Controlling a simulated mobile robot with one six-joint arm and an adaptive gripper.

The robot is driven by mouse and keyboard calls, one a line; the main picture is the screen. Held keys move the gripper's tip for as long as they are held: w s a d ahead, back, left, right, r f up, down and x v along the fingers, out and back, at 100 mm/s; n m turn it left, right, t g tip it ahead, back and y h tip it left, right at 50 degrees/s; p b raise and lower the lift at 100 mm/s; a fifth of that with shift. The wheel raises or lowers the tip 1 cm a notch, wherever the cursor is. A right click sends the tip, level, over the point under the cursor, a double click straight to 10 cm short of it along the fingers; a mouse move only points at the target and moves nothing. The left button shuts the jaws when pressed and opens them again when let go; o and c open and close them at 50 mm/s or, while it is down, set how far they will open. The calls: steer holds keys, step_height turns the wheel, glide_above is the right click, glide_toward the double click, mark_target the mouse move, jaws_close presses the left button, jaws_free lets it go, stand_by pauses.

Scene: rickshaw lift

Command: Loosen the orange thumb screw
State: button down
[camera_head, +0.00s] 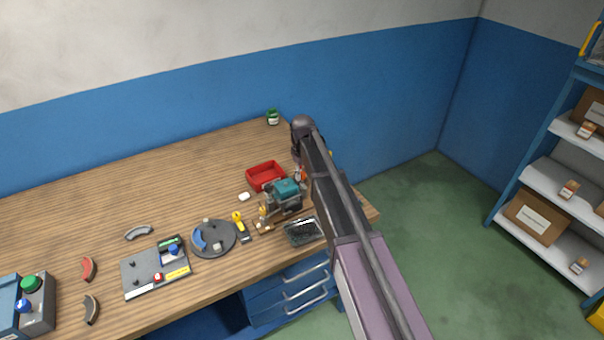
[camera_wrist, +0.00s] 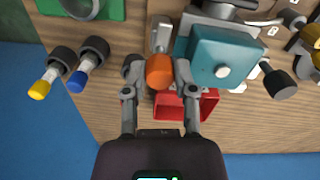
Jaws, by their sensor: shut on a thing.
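In the wrist view the orange thumb screw (camera_wrist: 160,71) shows its round orange end, with a grey metal part beyond it. It sits between the two fingers of my gripper (camera_wrist: 157,74), which is shut on it. Close to its right is the teal-topped device (camera_wrist: 222,58), with dark and metal parts around it. In the head view the teal device (camera_head: 286,188) stands near the right end of the bench. There my arm hides much of the gripper, and I cannot clearly make out the screw.
A red tray (camera_wrist: 206,105) lies behind the screw. Yellow-tipped (camera_wrist: 40,89) and blue-tipped (camera_wrist: 77,84) dark knobbed parts are at left in the wrist view. A dark tray (camera_head: 303,232), a yellow tool (camera_head: 240,226) and a round grey plate (camera_head: 214,250) lie near the device.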

steer(key=shift+s+n, duration=0.1)
steer(key=shift+n, duration=0.4)
steer(key=shift+c, duration=2.1)
jaws_free()
steer(key=shift+m, duration=0.4)
